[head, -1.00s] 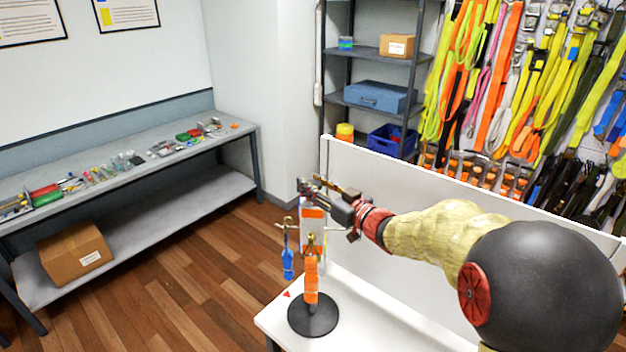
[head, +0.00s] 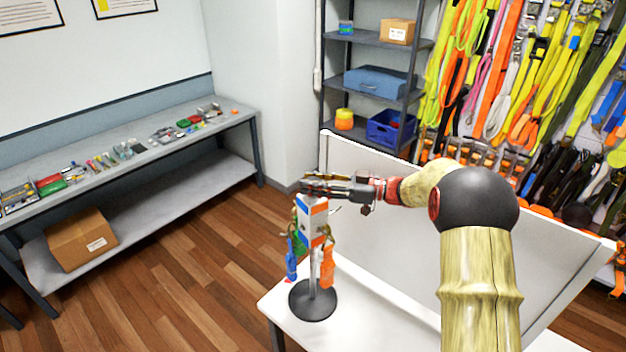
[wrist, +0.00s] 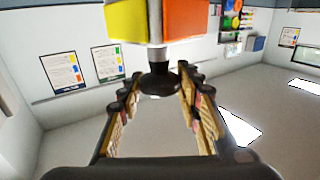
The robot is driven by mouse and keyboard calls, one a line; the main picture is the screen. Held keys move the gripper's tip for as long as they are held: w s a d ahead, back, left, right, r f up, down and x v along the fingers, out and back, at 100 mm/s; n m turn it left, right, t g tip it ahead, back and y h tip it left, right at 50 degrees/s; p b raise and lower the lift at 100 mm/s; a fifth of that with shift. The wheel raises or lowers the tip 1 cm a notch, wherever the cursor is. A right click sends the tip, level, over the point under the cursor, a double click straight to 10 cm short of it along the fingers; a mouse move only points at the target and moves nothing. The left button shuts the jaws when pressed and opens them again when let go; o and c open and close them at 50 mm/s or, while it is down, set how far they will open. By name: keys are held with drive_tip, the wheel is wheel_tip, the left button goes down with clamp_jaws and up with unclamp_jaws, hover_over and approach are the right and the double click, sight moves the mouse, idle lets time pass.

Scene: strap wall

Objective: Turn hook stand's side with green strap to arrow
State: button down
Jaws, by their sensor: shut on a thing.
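The hook stand (head: 313,302) stands upright on the white table, its round black base near the table's left corner. Its upper block has white, orange and blue faces. A blue strap (head: 292,260) hangs at its left, an orange strap (head: 327,266) at its front right. The green strap (head: 300,241) shows partly between them, behind the blue one.
A white upright panel (head: 400,205) runs along the table's back, close behind my arm. A long grey bench (head: 150,150) stands at the left, a shelf rack (head: 375,95) behind. The floor between bench and table is clear.

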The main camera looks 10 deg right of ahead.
drive_tip(key=shift+r, duration=0.15)
drive_tip(key=c, duration=1.3)
unclamp_jaws()
drive_tip(key=shift+o, duration=0.2)
wheel_tip(320, 180, up, 10)
drive_tip(key=shift+w+f, duration=0.1)
drive_tip(key=shift+c, duration=0.3)
